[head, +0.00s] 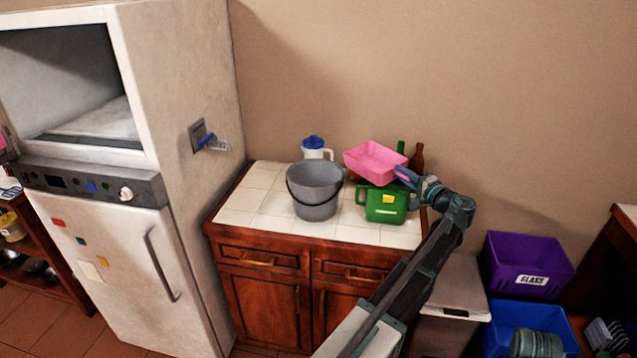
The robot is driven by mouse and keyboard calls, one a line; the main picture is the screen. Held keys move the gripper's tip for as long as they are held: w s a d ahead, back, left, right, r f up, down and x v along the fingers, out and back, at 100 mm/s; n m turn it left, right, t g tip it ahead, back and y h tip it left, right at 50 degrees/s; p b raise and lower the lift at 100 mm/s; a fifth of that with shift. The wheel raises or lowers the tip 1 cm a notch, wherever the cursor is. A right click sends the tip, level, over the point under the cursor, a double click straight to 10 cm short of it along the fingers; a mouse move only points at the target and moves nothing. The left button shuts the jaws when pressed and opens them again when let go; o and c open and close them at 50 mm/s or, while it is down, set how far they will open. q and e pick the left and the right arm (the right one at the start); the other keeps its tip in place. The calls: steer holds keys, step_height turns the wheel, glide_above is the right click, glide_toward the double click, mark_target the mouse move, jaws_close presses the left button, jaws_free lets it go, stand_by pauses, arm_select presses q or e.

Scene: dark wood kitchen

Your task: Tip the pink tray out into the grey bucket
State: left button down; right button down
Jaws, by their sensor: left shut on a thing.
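The pink tray (374,164) is held in the air above the right part of the tiled counter, a little tilted in the picture. My left gripper (405,176) is shut on its right edge. The inside of the tray looks empty from here, though its near wall hides part of the floor. The grey bucket (315,190) stands upright on the counter to the left of the tray, with its dark handle hanging down in front. The bucket's bottom is hidden. My right gripper is out of view.
A green container (384,204) stands below the tray, right of the bucket. A white jug with a blue lid (315,147) and a brown bottle (416,160) stand behind. The white fridge (130,180) is left. Purple (525,262) and blue crates (500,325) lie right.

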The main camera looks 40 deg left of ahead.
arm_select(q)
steer(key=shift+w+d+f+m+y+b, duration=0.2)
steer(key=shift+f+m+b, duration=0.1)
steer(key=shift+f+b, duration=0.2)
steer(key=shift+w+d+f+m+y+b, duration=0.1)
steer(key=shift+w+d+f+m+b, duration=0.1)
steer(key=shift+f+m+b, duration=0.2)
stand_by(0.4)
